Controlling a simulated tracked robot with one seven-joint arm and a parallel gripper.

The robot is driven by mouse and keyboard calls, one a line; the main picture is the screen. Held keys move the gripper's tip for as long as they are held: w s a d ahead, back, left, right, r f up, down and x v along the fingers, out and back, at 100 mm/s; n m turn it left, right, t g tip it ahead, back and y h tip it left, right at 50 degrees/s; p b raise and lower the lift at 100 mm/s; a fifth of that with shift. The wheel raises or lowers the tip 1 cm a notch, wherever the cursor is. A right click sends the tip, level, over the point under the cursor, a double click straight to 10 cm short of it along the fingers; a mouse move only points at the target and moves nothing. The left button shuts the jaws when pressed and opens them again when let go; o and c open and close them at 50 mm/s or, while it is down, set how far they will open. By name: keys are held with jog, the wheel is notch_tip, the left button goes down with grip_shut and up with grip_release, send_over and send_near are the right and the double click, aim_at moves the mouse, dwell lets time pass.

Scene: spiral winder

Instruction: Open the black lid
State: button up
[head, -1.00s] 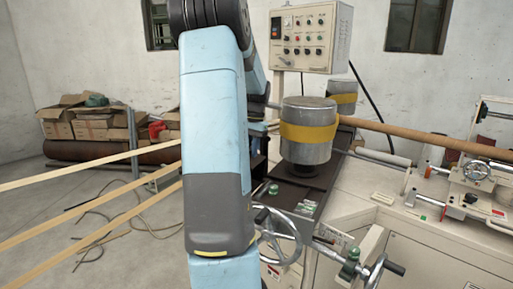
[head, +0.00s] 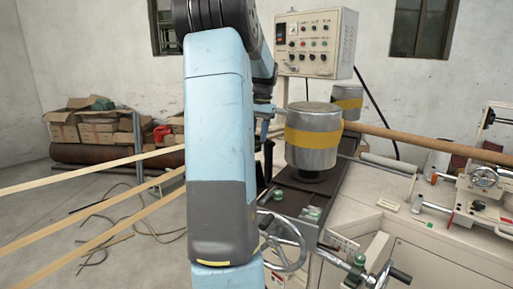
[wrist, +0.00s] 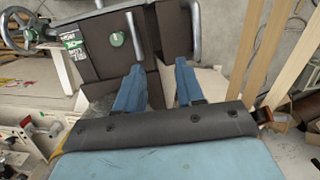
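In the wrist view my gripper (wrist: 159,66) is open, its two blue fingers apart with nothing seen between them. Beyond the fingertips is a dark brown-black housing with two panels. The right panel (wrist: 174,30) has a metal bar along its right edge; the left panel (wrist: 95,50) carries a green button and a label. I cannot tell for certain which panel is the black lid, or whether the fingers touch it. In the head view, the dark machine top (head: 290,199) shows beside my blue arm, which hides most of my gripper.
A metal drum with a yellow band (head: 313,137) stands on the dark top. A handwheel (head: 283,240) is below it, and a control box (head: 316,43) stands behind. Paper strips (head: 80,176) run in from the left. Cardboard boxes (head: 95,125) are by the wall.

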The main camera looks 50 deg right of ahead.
jog(key=shift+s+d+r, duration=0.1)
jog(key=shift+d+r, duration=0.1)
jog(key=shift+r, duration=1.2)
jog(key=shift+s+d+r, duration=0.1)
jog(key=shift+d+r, duration=0.1)
jog(key=shift+r, duration=1.15)
jog(key=shift+c, duration=0.2)
jog(key=shift+w, duration=0.15)
jog(key=shift+c, duration=0.8)
jog(key=w+a+f+g, duration=0.1)
jog(key=w, duration=0.1)
jog(key=w+a+f+g+h, duration=0.1)
jog(key=w, duration=0.2)
jog(key=w+a+f+g+h, duration=0.1)
jog(key=w+a+f, duration=0.1)
jog(key=w, duration=0.1)
jog(key=shift+a+m+g, duration=0.1)
jog(key=shift+m+g, duration=0.3)
grip_shut()
jog(key=w+a+f+g+h, duration=0.2)
jog(key=w+a+h, duration=0.35)
jog(key=w, duration=0.45)
jog(key=s+d+f, duration=0.4)
jog(key=s+f, duration=0.3)
jog(key=s, duration=0.1)
jog(key=shift+s+d+f+m, duration=0.25)
jog(key=shift+s+f+m, duration=0.05)
jog(key=shift+s+f, duration=0.05)
